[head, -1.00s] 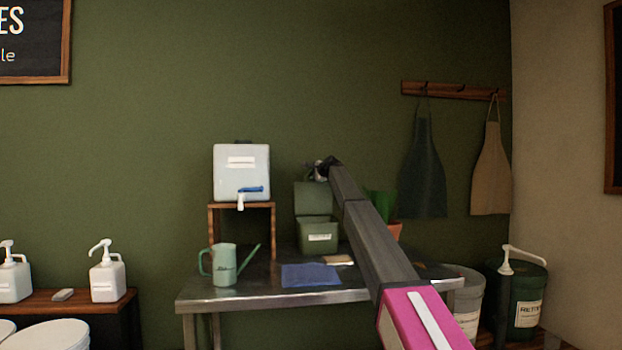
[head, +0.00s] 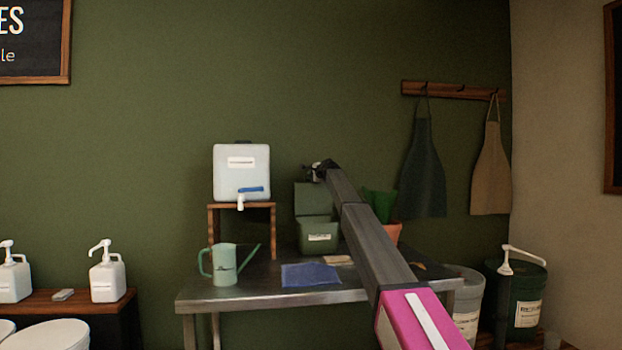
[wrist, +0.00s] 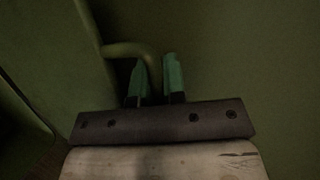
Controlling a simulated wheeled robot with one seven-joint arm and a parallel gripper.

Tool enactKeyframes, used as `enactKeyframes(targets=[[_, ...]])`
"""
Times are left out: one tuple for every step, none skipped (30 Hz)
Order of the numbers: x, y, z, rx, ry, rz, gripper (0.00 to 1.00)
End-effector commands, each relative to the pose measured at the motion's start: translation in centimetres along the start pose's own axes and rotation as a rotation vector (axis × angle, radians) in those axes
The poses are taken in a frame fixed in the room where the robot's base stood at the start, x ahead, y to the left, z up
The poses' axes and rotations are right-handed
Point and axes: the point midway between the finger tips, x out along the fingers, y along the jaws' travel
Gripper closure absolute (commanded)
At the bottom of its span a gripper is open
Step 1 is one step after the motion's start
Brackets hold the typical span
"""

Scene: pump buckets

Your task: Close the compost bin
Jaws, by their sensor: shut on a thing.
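The compost bin (head: 319,237) is a small green box with a pale label, on the metal table. Its green lid (head: 313,199) stands open, upright at the back of the bin. My gripper (head: 312,170) is at the top edge of the lid in the head view, small and dark there. In the wrist view, my gripper's two teal fingers (wrist: 155,82) are shut on the lid's curved handle (wrist: 132,49), with the lid's flat panel (wrist: 60,50) to the left. The inside of the bin is not visible.
The metal table (head: 240,296) also holds a watering can (head: 225,265), a blue cloth (head: 311,275) and a potted plant (head: 386,232) right of the bin, partly behind my arm. A white dispenser (head: 241,175) stands on a wooden stand to the left.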

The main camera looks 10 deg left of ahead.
Motion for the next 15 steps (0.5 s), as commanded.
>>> enactKeyframes(targets=[[-0.7,0.3,0.2,-0.007,0.000,-0.019,1.00],[-1.0,0.4,0.3,-0.010,0.000,-0.032,1.00],[-1.4,0.5,0.5,-0.018,0.000,-0.052,1.00],[-1.8,0.6,0.6,-0.023,-0.001,-0.069,1.00],[-2.1,0.7,0.7,-0.029,-0.001,-0.085,1.00],[-2.5,0.6,0.9,-0.028,-0.001,-0.081,1.00],[-2.9,0.7,1.0,-0.028,-0.001,-0.080,1.00],[-3.2,0.8,1.1,-0.028,-0.001,-0.079,1.00],[-3.7,1.0,1.3,-0.028,-0.001,-0.079,1.00],[-4.0,1.1,1.4,-0.029,-0.001,-0.079,1.00],[-4.4,1.2,1.5,-0.029,-0.001,-0.079,1.00],[-4.8,1.4,1.7,-0.029,-0.001,-0.079,1.00],[-5.1,1.5,1.8,-0.029,-0.001,-0.079,1.00],[-5.4,1.6,1.9,-0.029,-0.001,-0.079,1.00],[-5.8,1.8,2.0,-0.028,-0.001,-0.079,1.00]])
